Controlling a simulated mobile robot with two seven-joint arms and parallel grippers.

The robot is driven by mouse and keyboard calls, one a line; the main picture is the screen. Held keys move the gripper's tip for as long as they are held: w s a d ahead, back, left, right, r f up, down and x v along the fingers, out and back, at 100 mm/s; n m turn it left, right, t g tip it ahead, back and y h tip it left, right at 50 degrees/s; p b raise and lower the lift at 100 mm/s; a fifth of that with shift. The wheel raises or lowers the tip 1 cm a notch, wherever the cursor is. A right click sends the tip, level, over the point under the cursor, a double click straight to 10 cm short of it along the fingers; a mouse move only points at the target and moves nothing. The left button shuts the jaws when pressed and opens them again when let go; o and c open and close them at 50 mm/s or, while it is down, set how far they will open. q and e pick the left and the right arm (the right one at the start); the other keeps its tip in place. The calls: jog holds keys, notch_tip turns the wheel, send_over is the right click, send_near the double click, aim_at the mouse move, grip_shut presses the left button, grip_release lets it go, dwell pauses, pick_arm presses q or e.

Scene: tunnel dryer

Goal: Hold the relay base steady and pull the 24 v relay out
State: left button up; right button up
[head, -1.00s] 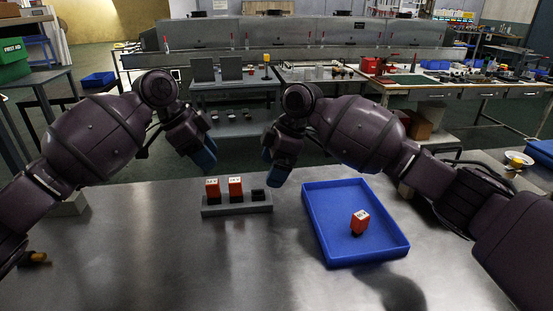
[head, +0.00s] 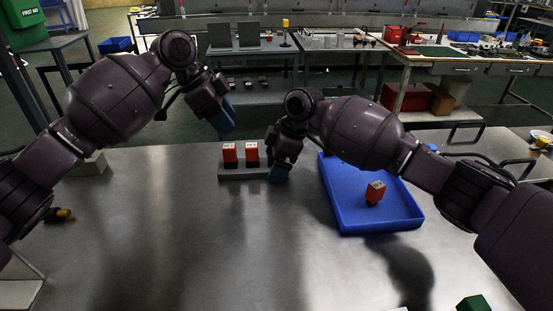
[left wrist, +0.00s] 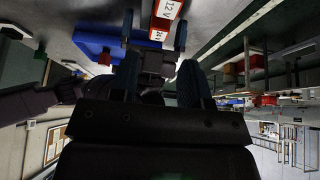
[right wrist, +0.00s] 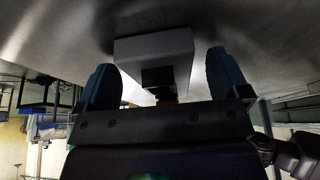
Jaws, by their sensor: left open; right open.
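The grey relay base (head: 232,174) stands on the steel table and carries two red relays. In the left wrist view the nearer relay (left wrist: 171,9) reads 12 V and the one beyond it, the 24 V relay (left wrist: 158,33), reads 24. In the head view the 24 V relay (head: 252,151) is the right one. My left gripper (head: 226,122) is open and empty, behind and above the base's left end. My right gripper (head: 279,174) is open at the base's right end; its fingers flank the base end (right wrist: 153,47) and a black block (right wrist: 157,77). Contact is unclear.
A blue tray (head: 345,218) right of the base holds a third red relay (head: 375,191). A dark yellow-tipped item (head: 60,214) lies at the left. A green object (head: 473,302) shows at the bottom right. The front middle of the table is clear.

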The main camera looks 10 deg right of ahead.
jog(key=c, duration=1.1)
pick_arm(q)
jog(key=shift+o, duration=1.4)
jog(key=shift+r, duration=0.15)
notch_tip(320, 180, up, 4)
send_over(251, 145)
jog(key=a, duration=0.2)
jog(key=d+r+m+y, duration=0.1)
jog(key=d+r+y, duration=0.2)
jog(key=d+y, duration=0.1)
jog(key=shift+n+y, duration=0.4)
jog(key=shift+y, duration=0.5)
jog(key=f, duration=0.5)
jog(key=a+f, duration=0.1)
jog(key=f, duration=0.3)
jog(key=a+f, duration=0.1)
jog(key=f, duration=0.4)
jog(key=shift+f, duration=0.3)
